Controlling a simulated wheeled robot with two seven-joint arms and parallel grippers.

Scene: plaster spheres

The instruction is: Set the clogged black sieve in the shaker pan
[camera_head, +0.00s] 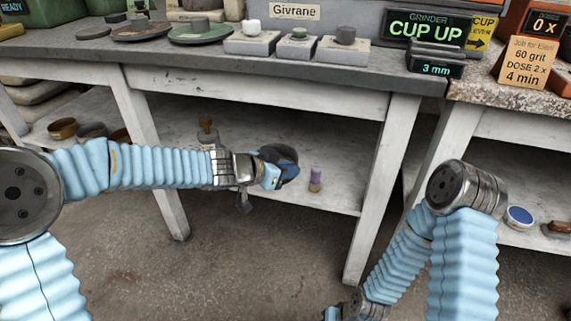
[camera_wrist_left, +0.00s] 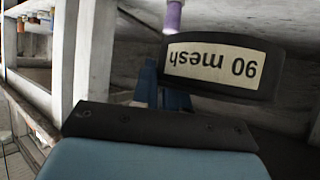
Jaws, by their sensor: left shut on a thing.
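My left gripper (camera_head: 272,174) reaches in from the left, in front of the grey bench, and is shut on a black round sieve (camera_head: 288,163). In the left wrist view the sieve (camera_wrist_left: 222,92) shows its curved side with a cream label reading "90 mesh" upside down, by the blue fingers of the gripper (camera_wrist_left: 158,88). The sieve is tilted and its mesh cannot be made out. My right arm bends down at the right; its gripper's jaws do not show clearly. I cannot pick out the shaker pan.
The bench top (camera_head: 300,75) carries a green dish (camera_head: 201,36), several grey blocks and a "CUP UP" grinder display (camera_head: 428,27). Its lower shelf holds a purple-topped vial (camera_head: 315,179) close to the sieve. A blue-topped round tin (camera_head: 519,217) sits on the right shelf.

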